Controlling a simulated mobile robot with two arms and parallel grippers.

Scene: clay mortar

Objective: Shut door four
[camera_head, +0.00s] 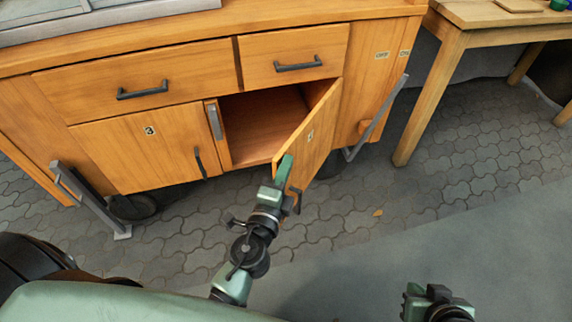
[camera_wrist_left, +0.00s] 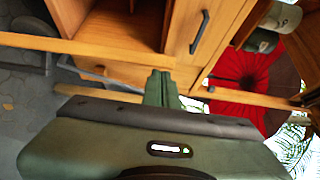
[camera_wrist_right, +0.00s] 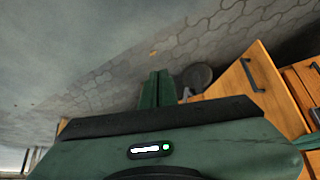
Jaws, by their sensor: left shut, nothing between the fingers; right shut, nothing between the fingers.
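Door four (camera_head: 310,130) is a wooden door with a small "4" label. It stands open and swung outward on the right side of the cabinet's lower opening (camera_head: 255,125), whose empty interior shows. Its dark handle (camera_head: 295,200) is near the free edge. My left gripper (camera_head: 285,166) is shut and empty at the door's free edge; whether it touches cannot be told. In the left wrist view its fingers (camera_wrist_left: 159,87) are together in front of a long wooden edge. My right gripper (camera_head: 412,298) is shut and empty, low and away from the door; its fingers (camera_wrist_right: 157,88) point over paving.
The wooden cabinet (camera_head: 180,55) has two drawers above and a closed door marked 3 (camera_head: 140,150) at left. Grey metal legs stand at its sides. A wooden table (camera_head: 455,40) is at the upper right. Paving between cabinet and right gripper is clear.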

